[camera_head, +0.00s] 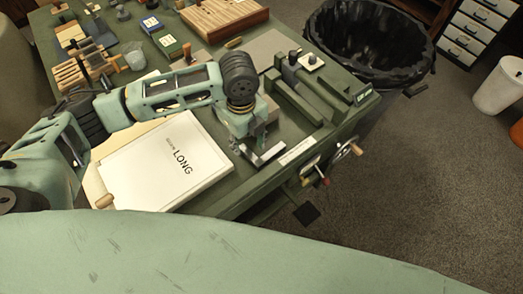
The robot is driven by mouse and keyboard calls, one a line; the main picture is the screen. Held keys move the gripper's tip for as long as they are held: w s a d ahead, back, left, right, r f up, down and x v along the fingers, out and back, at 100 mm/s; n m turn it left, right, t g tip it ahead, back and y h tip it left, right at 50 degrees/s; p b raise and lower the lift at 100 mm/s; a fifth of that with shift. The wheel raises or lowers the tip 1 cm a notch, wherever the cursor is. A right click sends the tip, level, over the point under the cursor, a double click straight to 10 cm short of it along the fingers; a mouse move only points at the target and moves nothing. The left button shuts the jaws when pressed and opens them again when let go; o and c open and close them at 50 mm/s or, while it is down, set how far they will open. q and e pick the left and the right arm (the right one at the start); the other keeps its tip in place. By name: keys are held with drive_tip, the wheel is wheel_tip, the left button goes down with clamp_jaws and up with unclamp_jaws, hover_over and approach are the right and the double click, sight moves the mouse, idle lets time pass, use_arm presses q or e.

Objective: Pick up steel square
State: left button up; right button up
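A small L-shaped metal piece, which looks like the steel square (264,157), lies on the green bench top near its front edge, right of the white board marked LONG. My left gripper (247,143) points down right over and behind this piece, with its fingertips close to it. I cannot tell whether the fingers touch the square or how far apart they are. The gripper hides part of the bench behind it. My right gripper is not in view.
The white board (165,168) lies left of the gripper, under my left arm. A green vise-like machine (310,95) with handles stands at the right. Wooden blocks (85,70) and small boxes (170,45) fill the back. A black-lined bin (365,40) stands beyond the bench.

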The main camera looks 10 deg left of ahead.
sight(246, 150)
use_arm(q)
drive_tip(key=f, duration=0.4)
drive_tip(key=shift+w+a+f, duration=0.1)
drive_tip(key=shift+w+a, duration=0.05)
drive_tip(key=shift+w, duration=0.05)
drive_tip(key=shift+f, duration=0.25)
drive_tip(key=shift+c, duration=1.2)
drive_tip(key=c, duration=0.7)
clamp_jaws()
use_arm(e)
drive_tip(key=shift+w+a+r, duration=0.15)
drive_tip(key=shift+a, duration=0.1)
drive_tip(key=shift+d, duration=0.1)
